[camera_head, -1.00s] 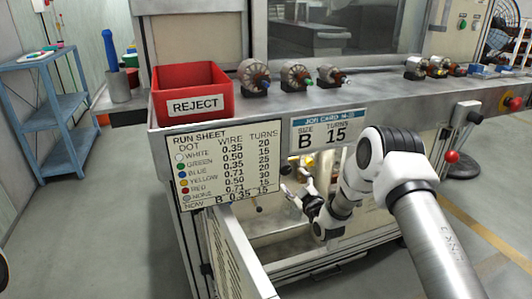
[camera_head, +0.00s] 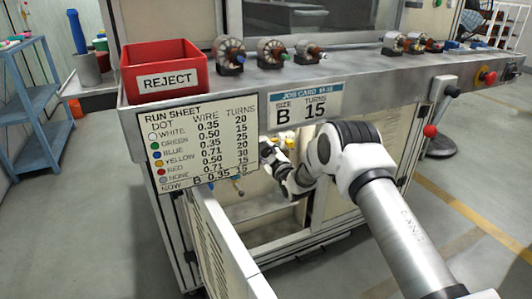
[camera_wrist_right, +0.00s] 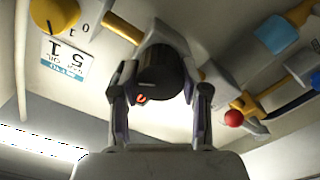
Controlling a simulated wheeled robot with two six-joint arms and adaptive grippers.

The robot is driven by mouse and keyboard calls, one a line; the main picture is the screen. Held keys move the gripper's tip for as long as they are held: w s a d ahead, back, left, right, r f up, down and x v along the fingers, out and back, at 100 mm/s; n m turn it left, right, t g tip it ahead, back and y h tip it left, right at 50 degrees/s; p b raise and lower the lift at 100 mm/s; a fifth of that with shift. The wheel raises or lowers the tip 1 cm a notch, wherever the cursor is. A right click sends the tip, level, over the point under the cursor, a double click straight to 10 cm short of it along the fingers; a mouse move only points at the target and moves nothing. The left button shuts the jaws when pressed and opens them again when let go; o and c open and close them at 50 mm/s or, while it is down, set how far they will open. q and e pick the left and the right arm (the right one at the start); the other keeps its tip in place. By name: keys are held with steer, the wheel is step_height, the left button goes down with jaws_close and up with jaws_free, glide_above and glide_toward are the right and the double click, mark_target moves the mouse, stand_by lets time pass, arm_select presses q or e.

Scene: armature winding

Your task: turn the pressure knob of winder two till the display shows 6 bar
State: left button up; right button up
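In the right wrist view a black round knob (camera_wrist_right: 160,72) with a small orange-red mark on its end sits on a brass-coloured pipe line. The two fingers of my right gripper (camera_wrist_right: 160,100) stand on either side of it and appear to touch it. In the head view my right gripper (camera_head: 268,152) reaches into the open lower bay of the machine, partly behind the run sheet board, and the knob is hidden. No pressure display can be read in either view. My left gripper is not in view.
A yellow dial (camera_wrist_right: 54,14) and an inverted label (camera_wrist_right: 66,60) are beside the knob. A red ball handle (camera_wrist_right: 234,118) and a blue part (camera_wrist_right: 276,34) lie right. The open door (camera_head: 228,250), run sheet (camera_head: 200,143) and job card (camera_head: 304,105) border the bay.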

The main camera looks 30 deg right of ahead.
steer(key=shift+m, duration=0.3)
steer(key=m, duration=0.4)
steer(key=shift+b, duration=0.3)
steer(key=m, duration=0.5)
steer(key=shift+m+b, duration=0.3)
steer(key=shift+b, duration=0.1)
steer(key=m+b, duration=0.1)
steer(key=m, duration=0.3)
steer(key=shift+d+m, duration=0.1)
steer(key=shift+m, duration=0.2)
steer(key=m, duration=0.5)
steer(key=shift+b, duration=0.4)
steer(key=o, duration=1.1)
steer(key=shift+o, duration=0.2)
